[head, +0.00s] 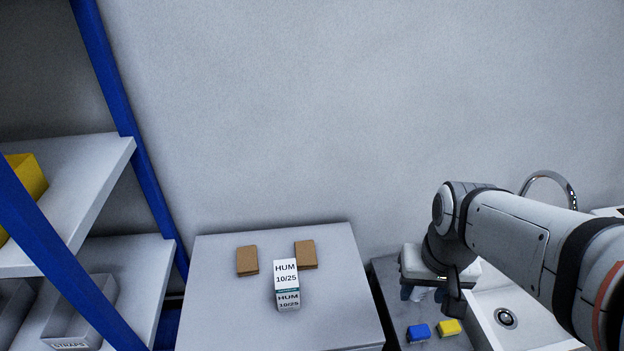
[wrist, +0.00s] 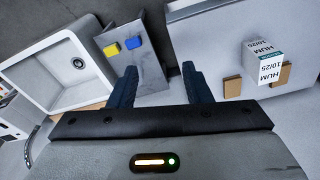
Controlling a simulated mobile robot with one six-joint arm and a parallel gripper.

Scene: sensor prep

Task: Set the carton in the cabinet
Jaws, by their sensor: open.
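The white carton (head: 287,283) marked HUM 10/25 stands on the flat light-grey top of a cabinet-like unit (head: 220,310). In the wrist view the carton (wrist: 264,64) is at the upper right, on the same grey top (wrist: 200,20). No opening or inside of a cabinet shows in either view. My gripper (wrist: 159,72) is open and empty, with its two dark fingers apart. In the head view my gripper (head: 422,291) hangs to the right of the grey top, apart from the carton, over the counter by the sink.
Two brown blocks (head: 247,261) (head: 306,254) lie behind the carton. A blue sponge-like block (head: 418,333) and a yellow one (head: 449,327) lie on the counter beside the sink (head: 505,318). A blue-framed shelf (head: 100,150) with a STRAPS bin (head: 80,318) stands left.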

